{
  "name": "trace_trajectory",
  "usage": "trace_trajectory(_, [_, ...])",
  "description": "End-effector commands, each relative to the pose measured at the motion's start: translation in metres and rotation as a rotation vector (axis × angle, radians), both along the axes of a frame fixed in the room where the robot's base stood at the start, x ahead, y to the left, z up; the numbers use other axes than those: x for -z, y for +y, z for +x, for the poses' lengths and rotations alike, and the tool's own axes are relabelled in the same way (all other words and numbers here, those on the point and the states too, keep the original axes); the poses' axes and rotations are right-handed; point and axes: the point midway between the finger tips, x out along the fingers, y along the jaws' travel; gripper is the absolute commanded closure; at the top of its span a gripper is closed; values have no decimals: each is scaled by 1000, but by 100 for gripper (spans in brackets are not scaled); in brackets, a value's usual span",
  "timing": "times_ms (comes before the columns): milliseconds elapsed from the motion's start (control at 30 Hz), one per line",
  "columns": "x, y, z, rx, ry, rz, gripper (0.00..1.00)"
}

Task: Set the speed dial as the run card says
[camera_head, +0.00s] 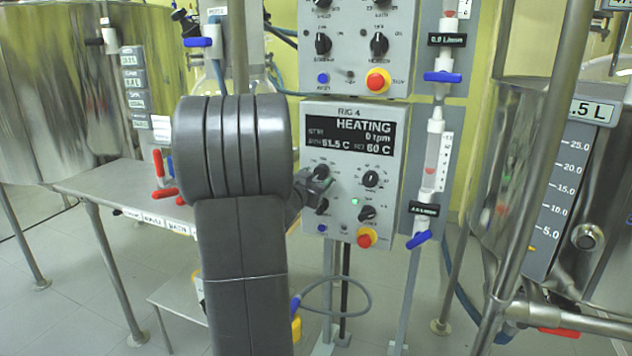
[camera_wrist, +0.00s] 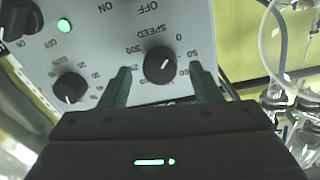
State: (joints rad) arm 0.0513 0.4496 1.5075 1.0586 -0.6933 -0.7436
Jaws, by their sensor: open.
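The speed dial (camera_wrist: 157,66) is a black round knob with a white mark, on a grey panel. The word SPEED and a number scale surround it, upside down in the wrist view. In the head view the dial (camera_head: 321,171) is at the panel's upper left. My gripper (camera_wrist: 160,70) is open, with one finger on each side of the dial; I cannot tell whether they touch it. In the head view my gripper (camera_head: 321,184) is partly hidden behind my arm. The panel display (camera_head: 350,136) reads HEATING and 0 rpm. I see no readable run card.
Other knobs (camera_head: 370,178), a green lamp (camera_head: 355,201) and a red stop button (camera_head: 366,238) are close by on the panel. Another panel (camera_head: 350,45) is above. A flow tube (camera_head: 433,155) stands at right. Steel tanks flank both sides; a steel table (camera_head: 120,190) is at left.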

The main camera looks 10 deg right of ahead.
Motion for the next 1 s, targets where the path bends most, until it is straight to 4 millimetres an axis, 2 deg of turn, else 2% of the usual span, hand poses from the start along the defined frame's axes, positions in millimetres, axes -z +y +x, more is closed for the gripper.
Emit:
trace_trajectory(400, [0, -5, 6, -1, 0, 0, 44])
trace_trajectory(600, [0, -5, 6, 0, 0, 0, 84])
trace_trajectory(633, [0, -5, 6, 0, 0, 0, 87])
trace_trajectory(1000, [0, -5, 6, -1, -34, 52, 87])
